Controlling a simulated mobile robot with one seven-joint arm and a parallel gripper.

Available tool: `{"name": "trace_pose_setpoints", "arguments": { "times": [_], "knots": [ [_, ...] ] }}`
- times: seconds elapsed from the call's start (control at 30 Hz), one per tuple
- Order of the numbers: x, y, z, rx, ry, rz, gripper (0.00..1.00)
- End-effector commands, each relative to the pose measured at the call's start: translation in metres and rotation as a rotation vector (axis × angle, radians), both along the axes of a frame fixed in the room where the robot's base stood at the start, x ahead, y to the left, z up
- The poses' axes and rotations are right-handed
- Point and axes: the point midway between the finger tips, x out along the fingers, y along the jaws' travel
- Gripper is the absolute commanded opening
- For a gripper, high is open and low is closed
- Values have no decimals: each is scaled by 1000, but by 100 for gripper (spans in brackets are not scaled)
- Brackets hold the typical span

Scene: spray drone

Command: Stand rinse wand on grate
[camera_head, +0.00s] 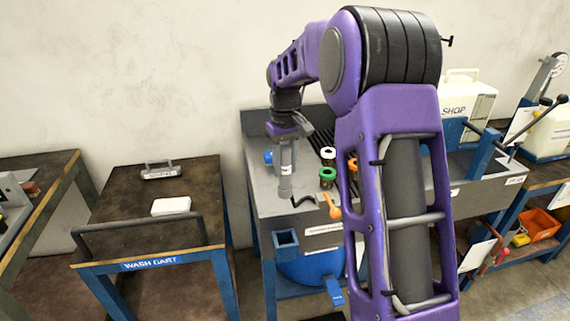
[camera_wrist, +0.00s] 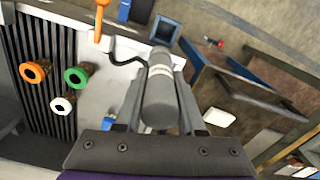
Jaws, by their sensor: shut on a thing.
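My gripper (camera_head: 284,143) is shut on the rinse wand (camera_head: 285,172), a grey cylinder with a pale label band. The wand hangs roughly upright in the head view, over the left part of the grey bench (camera_head: 262,186). In the wrist view the wand (camera_wrist: 160,98) lies between my two fingers (camera_wrist: 160,105) and points away from the camera. The dark slatted grate (camera_wrist: 52,38) is left of the wand in the wrist view; part of it shows behind my arm in the head view (camera_head: 322,139). Whether the wand's lower end touches anything cannot be told.
Several open-topped pieces, green (camera_wrist: 76,76), orange (camera_wrist: 34,71) and white (camera_wrist: 63,105), stand on the grate. An orange-handled item (camera_head: 332,205) and a blue square holder (camera_head: 286,240) are at the bench front. A wash cart (camera_head: 130,202) stands left. My arm hides the bench's middle.

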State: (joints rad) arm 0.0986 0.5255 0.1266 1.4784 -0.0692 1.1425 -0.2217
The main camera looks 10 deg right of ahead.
Motion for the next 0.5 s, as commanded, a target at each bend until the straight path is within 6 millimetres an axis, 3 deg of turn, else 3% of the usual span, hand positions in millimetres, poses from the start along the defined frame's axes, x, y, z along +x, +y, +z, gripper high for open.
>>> {"name": "trace_pose_setpoints", "arguments": {
  "times": [0.5],
  "knots": [
    [62,-15,0,-1,-1,-1,0]
  ]
}}
